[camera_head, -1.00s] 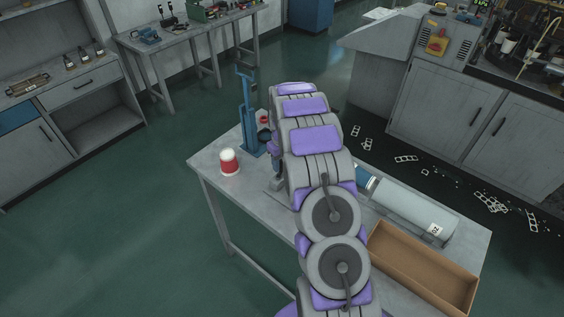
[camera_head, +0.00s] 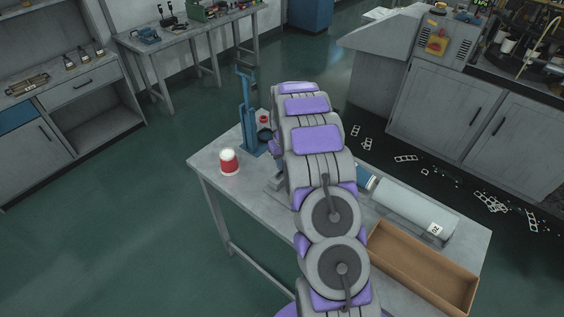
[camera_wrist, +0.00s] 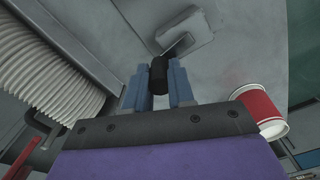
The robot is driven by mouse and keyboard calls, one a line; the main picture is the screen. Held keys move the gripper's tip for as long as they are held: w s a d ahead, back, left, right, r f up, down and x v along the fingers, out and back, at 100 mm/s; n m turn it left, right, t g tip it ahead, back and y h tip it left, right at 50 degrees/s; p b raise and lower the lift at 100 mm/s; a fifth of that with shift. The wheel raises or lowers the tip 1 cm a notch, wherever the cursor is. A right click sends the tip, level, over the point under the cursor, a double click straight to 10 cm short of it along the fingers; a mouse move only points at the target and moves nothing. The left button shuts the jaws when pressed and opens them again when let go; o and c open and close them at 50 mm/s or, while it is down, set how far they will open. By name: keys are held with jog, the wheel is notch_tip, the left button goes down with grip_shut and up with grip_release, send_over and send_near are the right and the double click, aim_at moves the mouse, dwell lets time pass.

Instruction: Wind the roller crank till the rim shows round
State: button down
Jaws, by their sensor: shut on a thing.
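In the wrist view my gripper (camera_wrist: 160,80) is shut on a black crank knob (camera_wrist: 158,69), one blue finger on each side of it. A grey metal piece with a slot (camera_wrist: 186,38) lies just beyond the knob; how the two join is not clear. A red-and-white cup (camera_wrist: 262,113) lies to the right of the fingers. In the head view this cup (camera_head: 229,162) is on the bench, left of my arm. My arm hides the gripper and knob there. I cannot make out the rim's shape.
A blue upright press (camera_head: 249,118) stands at the bench's far corner. A grey cylinder (camera_head: 405,206) and an open cardboard box (camera_head: 425,268) lie right of my arm. White ribbed material (camera_wrist: 58,72) fills the left of the wrist view. The bench top (camera_head: 235,186) is clear near the cup.

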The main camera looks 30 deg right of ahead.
jog(key=shift+s+d+m, duration=0.1)
jog(key=shift+s+m, duration=0.05)
jog(key=shift+m, duration=0.55)
jog(key=shift+s+d+m, duration=0.1)
jog(key=shift+s+m, duration=0.05)
jog(key=shift+m, duration=0.55)
jog(key=c, duration=1)
grip_release()
jog(key=shift+r, duration=0.1)
jog(key=shift+r, duration=8.55)
